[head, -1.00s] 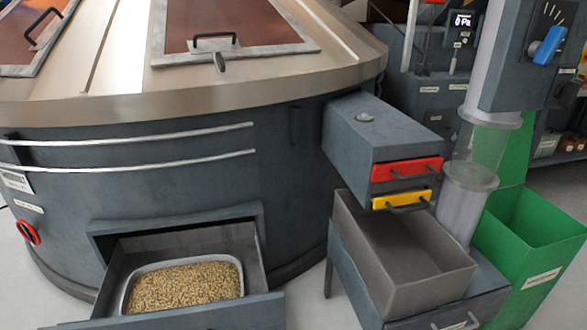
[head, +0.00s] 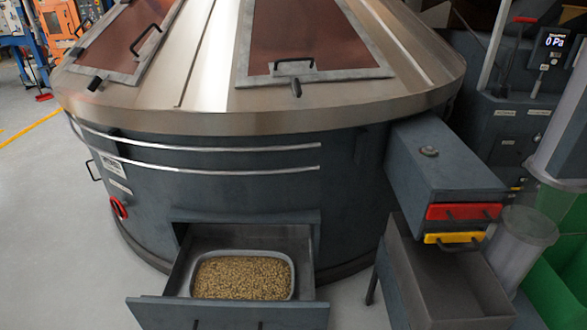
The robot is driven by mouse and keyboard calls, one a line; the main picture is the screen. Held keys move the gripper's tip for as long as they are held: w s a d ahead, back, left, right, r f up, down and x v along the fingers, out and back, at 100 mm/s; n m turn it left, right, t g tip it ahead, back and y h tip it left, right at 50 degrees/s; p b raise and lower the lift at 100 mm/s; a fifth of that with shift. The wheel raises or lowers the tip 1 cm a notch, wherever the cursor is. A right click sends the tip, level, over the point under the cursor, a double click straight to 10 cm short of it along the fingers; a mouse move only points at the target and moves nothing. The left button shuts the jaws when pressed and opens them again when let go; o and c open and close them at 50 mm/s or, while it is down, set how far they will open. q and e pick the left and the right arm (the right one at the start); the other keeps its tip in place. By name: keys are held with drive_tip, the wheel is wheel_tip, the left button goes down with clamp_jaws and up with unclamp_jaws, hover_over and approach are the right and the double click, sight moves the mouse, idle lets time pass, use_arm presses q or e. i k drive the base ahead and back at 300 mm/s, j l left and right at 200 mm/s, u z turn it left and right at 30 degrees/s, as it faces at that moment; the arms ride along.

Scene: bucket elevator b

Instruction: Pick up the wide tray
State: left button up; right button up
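The wide tray (head: 293,283) is a light grey, rounded rectangular tray filled with tan grain pellets (head: 240,277). It sits inside an open drawer (head: 228,314) that sticks out from the base of a large round metal vessel. The tray's rim shows on most sides, and its near edge is close to the drawer's front panel. Neither of my grippers shows in the head view.
The round vessel (head: 240,190) with hatches on top stands behind the drawer. To the right, a grey box with red (head: 464,211) and yellow (head: 453,237) handled fronts overhangs an open grey bin (head: 440,285). A green bin (head: 560,280) stands far right. Floor at left is clear.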

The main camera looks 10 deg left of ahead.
sight(248, 274)
drive_tip(key=i+j+u, duration=0.1)
drive_tip(key=u, duration=0.8)
drive_tip(key=j, duration=0.1)
